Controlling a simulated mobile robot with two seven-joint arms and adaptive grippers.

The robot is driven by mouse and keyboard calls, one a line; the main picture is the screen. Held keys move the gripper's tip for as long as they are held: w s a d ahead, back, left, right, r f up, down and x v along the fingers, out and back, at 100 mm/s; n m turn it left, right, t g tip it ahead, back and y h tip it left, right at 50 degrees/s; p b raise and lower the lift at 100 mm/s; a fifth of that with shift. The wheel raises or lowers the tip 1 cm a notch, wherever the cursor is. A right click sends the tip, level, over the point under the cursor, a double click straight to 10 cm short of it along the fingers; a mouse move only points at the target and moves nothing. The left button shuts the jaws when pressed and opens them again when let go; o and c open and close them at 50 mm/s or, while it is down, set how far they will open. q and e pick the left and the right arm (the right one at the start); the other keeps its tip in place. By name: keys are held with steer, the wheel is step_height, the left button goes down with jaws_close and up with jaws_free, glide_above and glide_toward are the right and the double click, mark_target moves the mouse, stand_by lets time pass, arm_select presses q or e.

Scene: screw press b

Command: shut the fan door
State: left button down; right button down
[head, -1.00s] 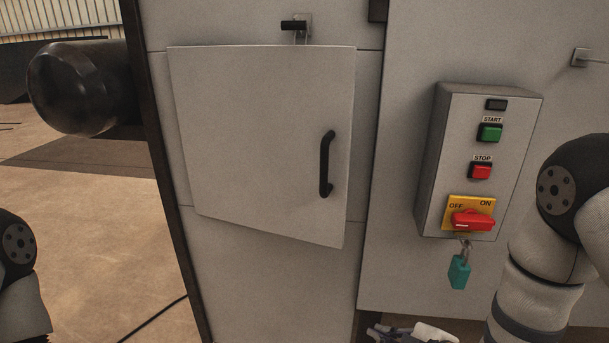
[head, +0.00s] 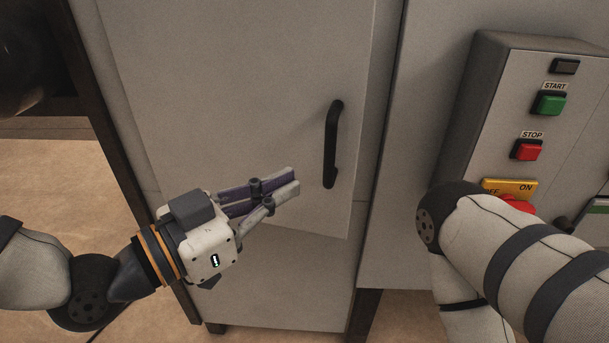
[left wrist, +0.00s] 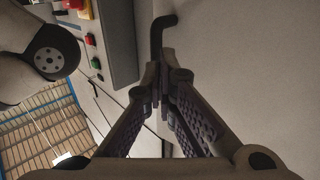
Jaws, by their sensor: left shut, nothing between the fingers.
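The fan door (head: 230,90) is a flat pale grey panel on the front of the grey cabinet. Its right and lower edges stand a little off the cabinet, so it is slightly ajar. The black bar handle (head: 332,145) is upright near the door's right edge. My left gripper (head: 296,182) is shut and empty, in front of the lower part of the door, its tips just left of the handle's lower end. In the left wrist view, the handle (left wrist: 158,35) shows beyond the closed fingertips (left wrist: 163,88). Whether they touch the door is unclear. My right gripper is not in view.
A control box (head: 475,115) stands out to the right of the door, with a green start button (head: 549,104), a red stop button (head: 527,150) and a red switch partly hidden by my right arm. A dark post (head: 125,160) runs down the cabinet's left side.

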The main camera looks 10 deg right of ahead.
mark_target(319, 149)
arm_select(q)
steer(key=x, duration=0.4)
steer(key=shift+w+d, duration=0.15)
steer(key=shift+d, duration=0.05)
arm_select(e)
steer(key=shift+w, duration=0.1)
arm_select(q)
steer(key=w+d+t+y, duration=0.1)
steer(key=w, duration=0.1)
steer(key=w+d+n+t, duration=0.1)
steer(key=w, duration=0.1)
steer(key=w+d+n+t+y+p, duration=0.1)
steer(key=w+d, duration=0.1)
steer(key=shift+w+d+y, duration=0.1)
steer(key=shift+w+y, duration=0.15)
steer(key=shift+y, duration=0.05)
steer(key=shift+w+r+n, duration=0.1)
steer(key=shift+n, duration=0.2)
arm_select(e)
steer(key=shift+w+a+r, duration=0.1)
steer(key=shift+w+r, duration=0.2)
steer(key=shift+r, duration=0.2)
